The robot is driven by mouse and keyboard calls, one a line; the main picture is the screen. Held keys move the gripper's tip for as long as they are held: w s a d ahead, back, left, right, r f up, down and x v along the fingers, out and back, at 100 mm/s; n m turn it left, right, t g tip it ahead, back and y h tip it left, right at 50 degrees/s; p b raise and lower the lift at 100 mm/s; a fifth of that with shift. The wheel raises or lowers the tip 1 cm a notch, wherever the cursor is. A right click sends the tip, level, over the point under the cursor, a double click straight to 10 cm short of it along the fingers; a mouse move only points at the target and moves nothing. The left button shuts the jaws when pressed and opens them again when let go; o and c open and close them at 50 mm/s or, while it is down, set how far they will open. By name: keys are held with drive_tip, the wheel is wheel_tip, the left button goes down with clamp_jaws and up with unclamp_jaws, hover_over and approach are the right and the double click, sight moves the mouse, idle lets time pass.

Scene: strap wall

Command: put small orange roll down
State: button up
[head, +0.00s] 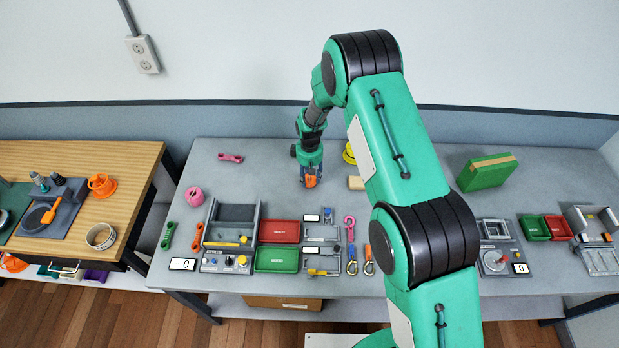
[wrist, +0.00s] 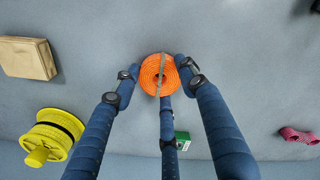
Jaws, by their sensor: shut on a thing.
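The small orange roll (wrist: 152,70) is a coiled orange strap with a grey band across it. It sits between the fingertips of my gripper (wrist: 158,76) in the wrist view, and the blue fingers close around it. In the head view my gripper (head: 310,178) points down over the back middle of the grey table, with the orange roll (head: 311,182) partly hidden between the fingers. I cannot tell whether the roll touches the table.
A yellow spool (head: 348,153) and a tan block (head: 356,183) lie just right of my gripper. A pink strap piece (head: 230,157) is at the back left. Red (head: 279,232) and green (head: 276,260) trays stand in front. Table to the left of my gripper is clear.

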sight(310, 179)
drive_tip(key=shift+f, duration=0.25)
drive_tip(key=shift+f, duration=0.2)
drive_tip(key=o, duration=1.2)
drive_tip(key=shift+c, duration=0.2)
drive_tip(key=shift+r, duration=0.15)
wheel_tip(310, 179, up, 12)
drive_tip(key=b, duration=0.1)
idle(0.5)
